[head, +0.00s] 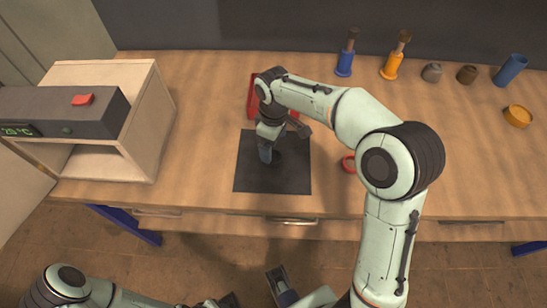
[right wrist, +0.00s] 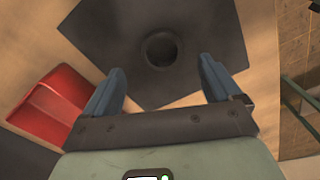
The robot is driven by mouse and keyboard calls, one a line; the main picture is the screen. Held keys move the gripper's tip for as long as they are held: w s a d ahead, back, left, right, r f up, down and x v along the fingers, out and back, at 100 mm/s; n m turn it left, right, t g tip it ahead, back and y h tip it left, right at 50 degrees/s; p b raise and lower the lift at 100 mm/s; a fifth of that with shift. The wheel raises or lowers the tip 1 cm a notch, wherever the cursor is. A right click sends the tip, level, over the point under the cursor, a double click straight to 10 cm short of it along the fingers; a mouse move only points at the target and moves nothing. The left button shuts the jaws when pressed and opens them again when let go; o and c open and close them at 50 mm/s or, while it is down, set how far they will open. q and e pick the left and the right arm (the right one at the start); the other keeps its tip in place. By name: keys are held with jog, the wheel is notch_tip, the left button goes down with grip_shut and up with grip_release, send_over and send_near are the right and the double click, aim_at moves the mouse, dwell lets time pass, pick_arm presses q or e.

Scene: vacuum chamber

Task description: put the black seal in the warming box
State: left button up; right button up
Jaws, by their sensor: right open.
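The black seal, a dark ring, lies on the black mat in the right wrist view (right wrist: 160,49). In the head view my right gripper largely covers it, and only a dark bit (head: 277,156) shows beside the finger. My right gripper (head: 266,153) is over the mat, pointing down. In the right wrist view its blue-grey fingers (right wrist: 162,82) are apart and empty, with the seal just beyond the gap between them. The warming box (head: 140,128) stands at the left, its front opening under a dark panel reading 20 °C. My left arm shows at the bottom edge; its jaws are unclear.
The black mat (head: 245,178) lies near the table's front edge. A red block (right wrist: 50,108) is beside the gripper, and a red ring (head: 348,164) lies right of the mat. Table between box and mat is clear.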

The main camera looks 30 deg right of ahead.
aim_at(274, 159)
notch_tip(274, 159, down, 5)
jog(key=shift+s+f+b, duration=0.15)
jog(key=shift+b, duration=0.3)
jog(key=c, duration=1.2)
